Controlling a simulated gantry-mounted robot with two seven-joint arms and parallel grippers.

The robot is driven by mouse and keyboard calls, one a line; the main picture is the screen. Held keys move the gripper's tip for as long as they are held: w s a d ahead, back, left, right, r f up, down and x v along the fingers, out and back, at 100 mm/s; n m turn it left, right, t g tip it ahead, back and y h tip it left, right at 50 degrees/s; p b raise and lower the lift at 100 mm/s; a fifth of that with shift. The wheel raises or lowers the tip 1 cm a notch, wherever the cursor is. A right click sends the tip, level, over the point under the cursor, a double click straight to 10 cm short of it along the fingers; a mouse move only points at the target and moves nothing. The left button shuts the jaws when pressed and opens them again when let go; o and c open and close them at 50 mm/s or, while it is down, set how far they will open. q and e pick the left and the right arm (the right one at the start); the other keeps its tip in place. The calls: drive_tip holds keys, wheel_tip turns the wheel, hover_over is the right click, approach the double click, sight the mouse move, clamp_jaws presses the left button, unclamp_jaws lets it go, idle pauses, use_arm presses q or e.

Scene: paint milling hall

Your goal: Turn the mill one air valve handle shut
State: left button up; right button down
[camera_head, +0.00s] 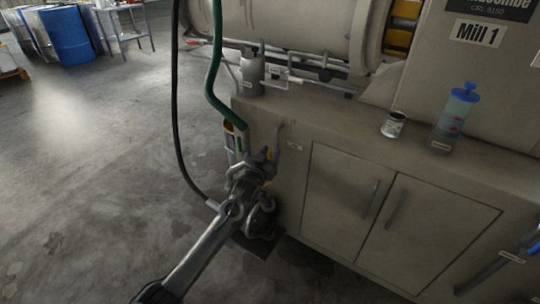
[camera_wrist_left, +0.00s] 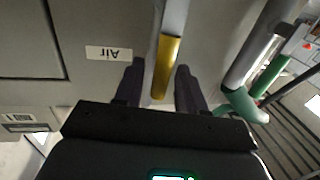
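In the head view my left gripper (camera_head: 262,164) partly hides the valve. My right gripper is not in view.
A green pipe (camera_head: 213,80) and a dark hose (camera_head: 174,100) come down beside the valve. The cabinet (camera_head: 335,185) has two doors with bar handles. A grey bottle (camera_head: 252,73), a can (camera_head: 394,124) and a blue-topped container (camera_head: 456,115) stand on its top.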

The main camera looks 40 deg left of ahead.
use_arm(q)
clamp_jaws()
idle(0.3)
